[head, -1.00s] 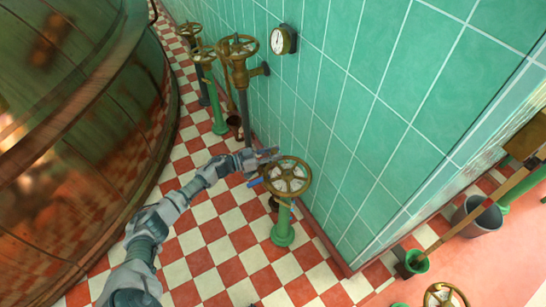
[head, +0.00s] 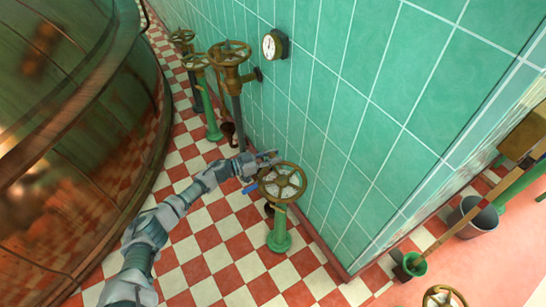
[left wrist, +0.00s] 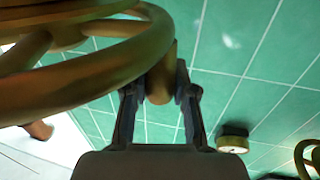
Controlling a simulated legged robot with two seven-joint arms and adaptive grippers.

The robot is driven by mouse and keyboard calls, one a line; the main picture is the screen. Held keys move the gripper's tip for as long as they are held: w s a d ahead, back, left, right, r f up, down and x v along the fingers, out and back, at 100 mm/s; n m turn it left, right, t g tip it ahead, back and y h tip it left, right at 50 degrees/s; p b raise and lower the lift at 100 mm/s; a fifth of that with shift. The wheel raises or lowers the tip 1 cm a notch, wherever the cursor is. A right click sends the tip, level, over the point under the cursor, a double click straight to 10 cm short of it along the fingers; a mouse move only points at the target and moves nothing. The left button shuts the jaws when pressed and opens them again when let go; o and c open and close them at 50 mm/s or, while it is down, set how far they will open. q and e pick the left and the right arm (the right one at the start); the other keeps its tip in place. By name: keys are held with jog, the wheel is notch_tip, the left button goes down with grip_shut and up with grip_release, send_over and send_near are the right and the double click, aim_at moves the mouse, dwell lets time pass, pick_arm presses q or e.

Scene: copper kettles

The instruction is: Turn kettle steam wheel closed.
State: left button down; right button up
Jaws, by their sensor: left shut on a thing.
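The steam wheel (head: 300,193) is a brass, spoked handwheel on a green pedestal (head: 279,238), beside the green tiled wall. My left gripper (head: 266,159) reaches its far-left rim in the head view. In the left wrist view the wheel's thick brass rim (left wrist: 80,70) fills the upper left. There my left gripper (left wrist: 160,88) is shut on a short, rounded brass part at the rim, one finger on each side. My right gripper is not in view. The wheel's stem is mostly hidden below it.
A large copper kettle (head: 75,130) stands at the left. Several other valve wheels, including a tall brass one (head: 230,52), stand along the wall behind, near a round gauge (head: 275,45). A grey bucket (head: 480,220) stands at the right. Checkered floor (head: 215,255) is clear in front.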

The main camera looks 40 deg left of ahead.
pick_arm(q)
jog(key=c, duration=1.2)
grip_release()
jog(key=shift+a, duration=0.2)
jog(key=o, duration=0.3)
jog(key=shift+w+f, duration=0.1)
jog(key=shift+s, duration=0.2)
jog(key=v, duration=1.1)
jog(key=shift+s+a, duration=0.25)
